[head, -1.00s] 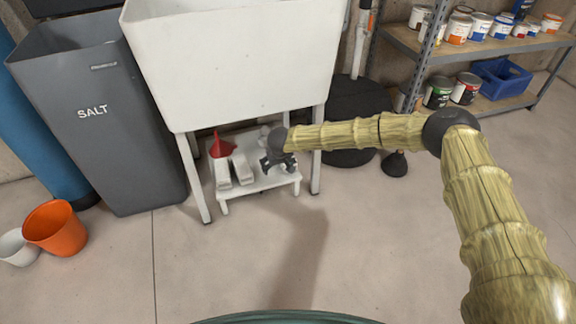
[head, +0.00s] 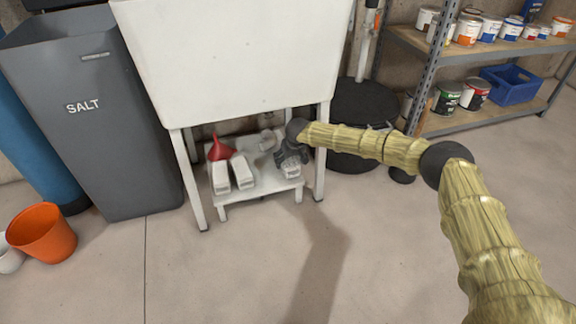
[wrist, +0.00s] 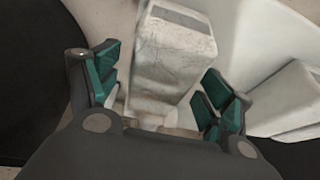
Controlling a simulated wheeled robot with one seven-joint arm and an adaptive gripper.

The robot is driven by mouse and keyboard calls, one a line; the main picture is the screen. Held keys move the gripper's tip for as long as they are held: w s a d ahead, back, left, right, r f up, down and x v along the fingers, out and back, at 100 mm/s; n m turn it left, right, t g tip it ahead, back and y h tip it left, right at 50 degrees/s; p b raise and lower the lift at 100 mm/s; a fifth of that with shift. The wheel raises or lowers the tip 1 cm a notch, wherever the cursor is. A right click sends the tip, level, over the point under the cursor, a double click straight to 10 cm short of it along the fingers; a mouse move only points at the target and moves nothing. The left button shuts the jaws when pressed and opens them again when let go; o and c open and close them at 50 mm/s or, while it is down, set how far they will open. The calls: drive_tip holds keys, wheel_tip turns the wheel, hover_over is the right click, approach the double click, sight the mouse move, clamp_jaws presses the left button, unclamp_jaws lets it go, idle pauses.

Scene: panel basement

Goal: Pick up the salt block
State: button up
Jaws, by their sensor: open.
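Several whitish blocks rest on a low white stool (head: 262,190) under the sink. One block (wrist: 175,45) with a worn, scratched face lies between my gripper's fingers in the wrist view; its end shows below the gripper in the head view (head: 291,172). A second block (head: 243,172) lies to the left in the head view, and a third (head: 220,178) farther left. My gripper (wrist: 160,88) is open, with teal-padded fingers on either side of the scratched block. Contact between pads and block cannot be told. Another block (wrist: 290,95) shows at the right in the wrist view.
A red funnel (head: 220,150) stands behind the left block. The white sink (head: 230,60) hangs low over the stool, its legs on both sides. A grey salt bin (head: 95,120) stands left, a black round container (head: 360,110) right. The floor in front is clear.

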drive_tip(key=shift+b+x, duration=0.4)
drive_tip(key=shift+x, duration=0.85)
drive_tip(key=shift+c, duration=0.4)
drive_tip(key=c, duration=1.7)
drive_tip(key=shift+r, duration=0.1)
clamp_jaws()
drive_tip(key=shift+r, duration=0.1)
drive_tip(key=shift+r+p, duration=1.4)
drive_tip(key=shift+r, duration=0.5)
drive_tip(key=s+a+p, duration=0.2)
drive_tip(key=s, duration=0.2)
drive_tip(key=s+a+p, duration=0.1)
drive_tip(key=s+a, duration=0.2)
drive_tip(key=s, duration=0.1)
drive_tip(key=s+a+r+p, duration=0.1)
drive_tip(key=s+a+p, duration=0.1)
drive_tip(key=s+a, duration=0.1)
drive_tip(key=shift+s+a+p, duration=0.2)
drive_tip(key=shift+s+p, duration=0.15)
drive_tip(key=shift+s, duration=0.05)
drive_tip(key=shift+s+a, duration=0.45)
drive_tip(key=shift+s, duration=0.2)
